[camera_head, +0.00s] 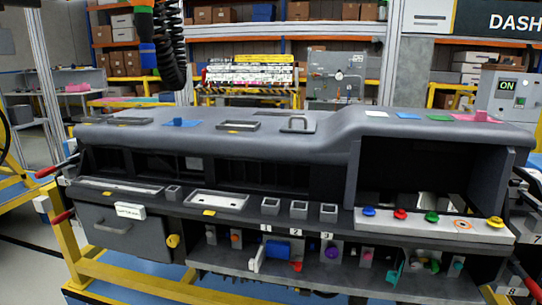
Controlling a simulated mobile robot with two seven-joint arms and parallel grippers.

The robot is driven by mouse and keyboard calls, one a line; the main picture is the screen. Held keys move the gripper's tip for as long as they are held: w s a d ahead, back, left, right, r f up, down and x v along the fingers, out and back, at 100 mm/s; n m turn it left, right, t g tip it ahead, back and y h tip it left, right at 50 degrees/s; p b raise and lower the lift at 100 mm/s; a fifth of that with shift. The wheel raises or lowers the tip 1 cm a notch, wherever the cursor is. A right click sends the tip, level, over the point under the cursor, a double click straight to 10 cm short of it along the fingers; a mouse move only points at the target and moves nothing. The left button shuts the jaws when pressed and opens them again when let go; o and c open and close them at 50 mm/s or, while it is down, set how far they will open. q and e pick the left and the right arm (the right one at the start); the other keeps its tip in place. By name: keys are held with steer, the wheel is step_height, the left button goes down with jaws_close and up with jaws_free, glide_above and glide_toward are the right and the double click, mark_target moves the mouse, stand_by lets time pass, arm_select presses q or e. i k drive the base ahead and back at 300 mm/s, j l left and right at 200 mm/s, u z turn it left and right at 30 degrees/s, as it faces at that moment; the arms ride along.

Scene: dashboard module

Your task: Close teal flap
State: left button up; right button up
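A small teal piece (394,273), which looks like the teal flap, is in the lower right of the dashboard's lower row. It hangs tilted at the front of a grey holder. It is too small to tell how far open it stands. The dashboard module (290,145) is large and dark grey and fills the middle of the head view. Neither of my grippers shows in this view.
Blue, red, green and yellow knobs (400,214) sit on a light panel above the teal piece. A blue block (278,250) and a purple knob (331,252) are in the lower row. A yellow frame (150,285) carries the dashboard. A grey drawer (118,230) is at left.

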mark_target(393, 277)
steer(key=i+j, duration=0.85)
steer(key=j+z, duration=0.1)
steer(key=z, duration=0.25)
steer(key=i+j+z, duration=0.1)
steer(key=z, duration=0.2)
steer(key=j+z, duration=0.1)
steer(key=z, duration=1.2)
